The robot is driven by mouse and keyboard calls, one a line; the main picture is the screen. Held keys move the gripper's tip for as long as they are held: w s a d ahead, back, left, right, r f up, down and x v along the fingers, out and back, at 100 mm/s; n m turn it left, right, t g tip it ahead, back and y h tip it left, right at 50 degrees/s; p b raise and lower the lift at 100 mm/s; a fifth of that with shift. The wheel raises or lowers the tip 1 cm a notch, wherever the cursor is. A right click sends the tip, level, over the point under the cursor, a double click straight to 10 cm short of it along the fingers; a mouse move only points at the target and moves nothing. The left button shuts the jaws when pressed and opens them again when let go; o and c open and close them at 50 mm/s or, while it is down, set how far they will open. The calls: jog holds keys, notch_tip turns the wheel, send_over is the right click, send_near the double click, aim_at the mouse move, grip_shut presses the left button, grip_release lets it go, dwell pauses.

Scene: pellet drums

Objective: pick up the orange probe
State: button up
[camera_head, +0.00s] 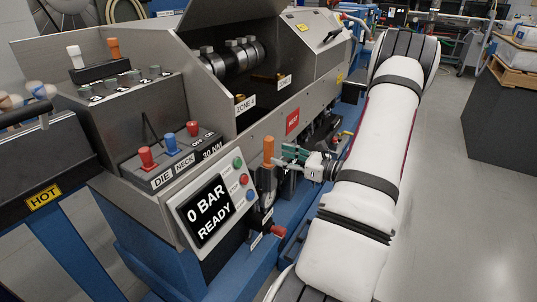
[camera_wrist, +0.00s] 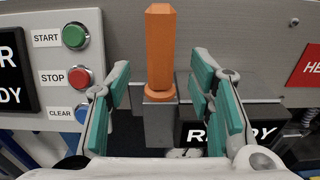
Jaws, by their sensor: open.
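An orange six-sided handle (camera_head: 268,152), which looks like the orange probe, stands upright in a grey metal holder on the machine's front, right of the display panel. In the wrist view, the orange probe (camera_wrist: 160,50) rises between and beyond my spread teal fingers, with a gap on either side. My gripper (camera_head: 286,155) is open and empty, level with it and just to its right in the head view. The probe's lower end is hidden in the holder (camera_wrist: 160,122). Another orange-topped piece (camera_head: 114,48) stands in a black rack at the upper left.
The display panel (camera_head: 211,209) with START, STOP and CLEAR buttons is close left of the probe. A black READY box (camera_wrist: 235,135) sits low to the right of the holder. A red-handled fitting (camera_head: 278,231) is below. Grey floor (camera_head: 455,210) lies open at right.

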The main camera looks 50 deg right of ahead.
aim_at(273, 152)
jog(key=shift+w+a, duration=0.15)
jog(key=shift+w, duration=2.7)
grip_shut()
